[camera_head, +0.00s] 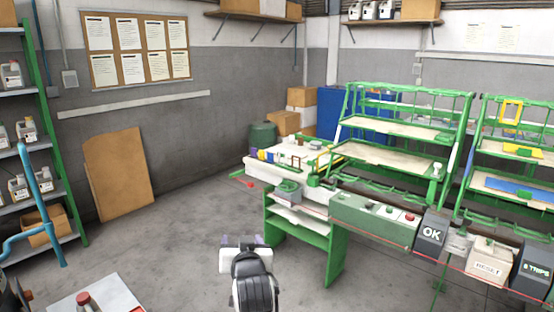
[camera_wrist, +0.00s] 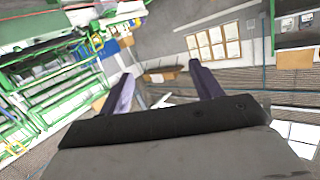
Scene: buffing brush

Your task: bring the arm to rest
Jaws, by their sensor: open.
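My gripper (camera_head: 243,241) shows at the bottom centre of the head view, over the grey concrete floor and left of the green workbench. Its two purple-grey fingers stand apart with nothing between them. In the wrist view the gripper (camera_wrist: 162,80) also shows open and empty, with its fingers spread wide. The wrist view is tilted, with the room lying at an angle behind the fingers. My gripper appears clear of the bench and touches nothing that I can see.
A green workbench (camera_head: 317,228) stands right of my gripper, with an OK box (camera_head: 431,236) and a RESET box (camera_head: 489,262) along its front. Green racks (camera_head: 405,135) rise behind. Shelving (camera_head: 40,130) stands far left. A brown board (camera_head: 118,172) leans on the wall. Open floor (camera_head: 170,235) lies left.

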